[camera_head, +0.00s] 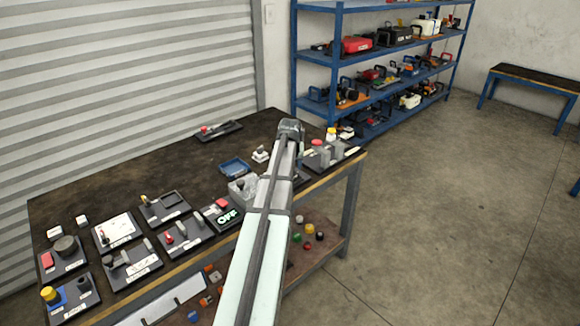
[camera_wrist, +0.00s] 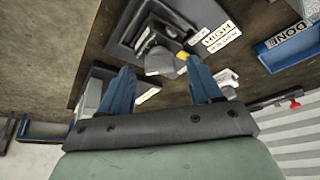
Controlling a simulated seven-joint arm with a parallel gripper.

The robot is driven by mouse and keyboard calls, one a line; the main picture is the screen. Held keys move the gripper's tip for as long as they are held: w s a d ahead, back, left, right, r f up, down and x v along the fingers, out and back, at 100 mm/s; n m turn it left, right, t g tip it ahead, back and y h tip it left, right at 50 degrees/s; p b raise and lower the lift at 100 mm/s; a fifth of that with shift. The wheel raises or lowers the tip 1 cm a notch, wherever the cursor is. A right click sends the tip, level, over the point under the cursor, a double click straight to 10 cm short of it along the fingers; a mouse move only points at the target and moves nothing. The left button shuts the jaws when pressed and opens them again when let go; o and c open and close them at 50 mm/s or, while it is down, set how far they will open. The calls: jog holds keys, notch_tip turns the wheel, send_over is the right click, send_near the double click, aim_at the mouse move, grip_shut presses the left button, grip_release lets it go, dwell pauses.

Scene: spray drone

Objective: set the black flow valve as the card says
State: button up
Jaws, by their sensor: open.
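In the wrist view, a black base plate (camera_wrist: 127,32) carries a dark fitting (camera_wrist: 153,38), which looks like the black flow valve. A pale blocky part and a small yellow piece (camera_wrist: 182,69) sit at its near end. Its exact setting cannot be told. A white card (camera_wrist: 222,37) beside it reads HIGH; its smaller line is unclear. My gripper (camera_wrist: 163,82) is open, its two blue fingers spread below the fitting in the picture, with nothing seen held. In the head view, my arm reaches across the table and its end (camera_head: 291,128) is over the far right part, hiding what lies beneath.
A blue tray marked DONE (camera_wrist: 287,47) is beside the card; a blue tray also shows in the head view (camera_head: 235,167). Several control panels, one with a red part (camera_head: 222,203), line the table's front. The table (camera_head: 110,180) is clear at back left. A shelf (camera_head: 318,55) stands behind.

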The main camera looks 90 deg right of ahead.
jog(key=shift+x, duration=0.75)
jog(key=shift+c, duration=0.5)
jog(key=c, duration=1)
jog(key=shift+o, duration=0.2)
jog(key=shift+m, duration=0.3)
jog(key=m+g, duration=0.1)
jog(key=m, duration=0.1)
jog(key=m+g, duration=0.1)
jog(key=m, duration=0.1)
jog(key=shift+w+m, duration=0.25)
jog(key=shift+m, duration=0.15)
jog(key=shift+d+m+g+y, duration=0.1)
jog(key=shift+m+g+y, duration=0.45)
jog(key=shift+m, duration=1.05)
